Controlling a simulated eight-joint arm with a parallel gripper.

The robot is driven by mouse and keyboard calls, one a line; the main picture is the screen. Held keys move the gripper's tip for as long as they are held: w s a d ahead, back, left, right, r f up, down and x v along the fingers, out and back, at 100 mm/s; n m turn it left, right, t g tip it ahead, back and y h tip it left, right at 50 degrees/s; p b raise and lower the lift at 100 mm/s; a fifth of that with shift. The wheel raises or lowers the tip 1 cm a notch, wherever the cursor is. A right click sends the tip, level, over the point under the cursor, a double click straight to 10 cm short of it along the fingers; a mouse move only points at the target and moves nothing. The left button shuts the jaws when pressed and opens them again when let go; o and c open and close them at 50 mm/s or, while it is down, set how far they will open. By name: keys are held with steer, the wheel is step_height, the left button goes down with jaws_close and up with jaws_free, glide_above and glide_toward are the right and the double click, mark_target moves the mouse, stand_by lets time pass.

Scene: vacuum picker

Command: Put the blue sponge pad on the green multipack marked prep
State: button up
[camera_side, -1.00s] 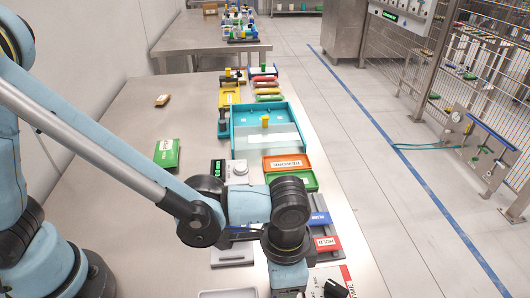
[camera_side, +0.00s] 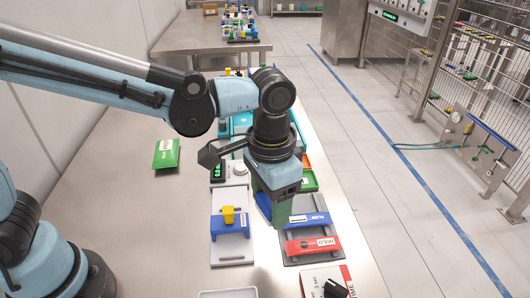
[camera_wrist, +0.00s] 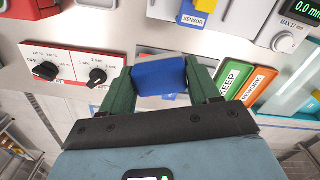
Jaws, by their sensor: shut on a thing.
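My gripper (camera_side: 278,215) is shut on the blue sponge pad (camera_side: 264,206), holding it raised above the right side of the table. In the wrist view the pad (camera_wrist: 160,76) sits between the two green fingers of my gripper (camera_wrist: 158,68). The green multipack (camera_side: 166,153) lies on the table at the left, well away from my gripper. It has a white label that is too small to read with certainty. The multipack is not in the wrist view.
Below my gripper are a blue sensor block (camera_side: 230,228) on a grey plate and a red HOLD block (camera_side: 313,243). A dial unit (camera_side: 237,172) stands behind. KEEP (camera_wrist: 230,78) and REWORK (camera_wrist: 258,86) labels show in the wrist view. Bare table lies around the multipack.

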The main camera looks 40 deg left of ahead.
steer(key=w+a+r+n, duration=0.1)
steer(key=w+a+n, duration=0.2)
steer(key=a, duration=0.4)
steer(key=w+a+r+n, duration=0.1)
steer(key=w+a+n, duration=0.15)
steer(key=a, duration=0.35)
steer(key=n, duration=0.8)
glide_above(165, 149)
step_height(165, 149, down, 6)
steer(key=shift+r, duration=0.2)
steer(key=shift+f, duration=2.05)
steer(key=o, duration=1)
steer(key=shift+f, duration=0.15)
steer(key=shift+o, duration=0.2)
